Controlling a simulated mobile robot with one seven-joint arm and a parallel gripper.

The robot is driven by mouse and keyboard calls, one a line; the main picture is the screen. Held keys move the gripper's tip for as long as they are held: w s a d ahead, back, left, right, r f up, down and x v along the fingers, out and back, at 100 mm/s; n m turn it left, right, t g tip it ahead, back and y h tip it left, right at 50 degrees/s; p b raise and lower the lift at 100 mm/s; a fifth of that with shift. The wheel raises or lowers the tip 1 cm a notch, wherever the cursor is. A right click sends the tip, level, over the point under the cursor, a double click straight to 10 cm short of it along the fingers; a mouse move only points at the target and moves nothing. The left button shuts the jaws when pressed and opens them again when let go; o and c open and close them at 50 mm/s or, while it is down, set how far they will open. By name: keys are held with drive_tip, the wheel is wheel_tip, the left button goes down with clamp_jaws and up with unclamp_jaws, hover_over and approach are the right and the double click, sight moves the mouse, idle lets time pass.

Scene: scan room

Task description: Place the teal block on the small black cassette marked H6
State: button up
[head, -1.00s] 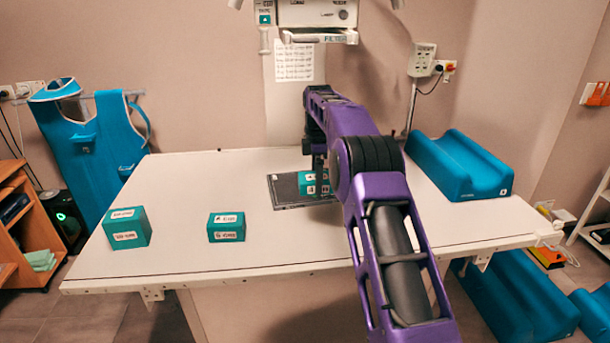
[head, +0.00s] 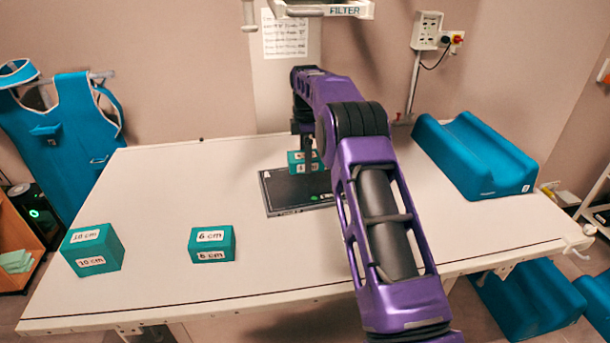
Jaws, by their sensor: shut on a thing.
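My gripper (head: 307,150) is shut on a small teal block (head: 294,159) with white labels too small to read. The block shows at the back edge of a flat black cassette (head: 285,199) on the white table; I cannot tell whether it is above the cassette, behind it or touching it. My arm hides the right part of the cassette. A small white mark shows at its left corner, but I cannot read H6 on it. Two other teal blocks stand at the left, one marked 6 cm (head: 213,250) and one marked 10 cm (head: 92,257).
The white table (head: 190,180) is clear between the blocks and the cassette. A blue grooved cushion (head: 475,155) lies at the table's right end. A filter unit (head: 318,11) hangs above the back. A teal apron (head: 62,130) hangs at the left.

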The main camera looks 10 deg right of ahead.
sight(306, 184)
drive_tip(key=shift+f, duration=3)
drive_tip(key=shift+f, duration=0.15)
drive_tip(key=o, duration=1.5)
drive_tip(key=shift+c, duration=0.2)
wheel_tip(306, 184, up, 11)
drive_tip(key=shift+r, duration=0.65)
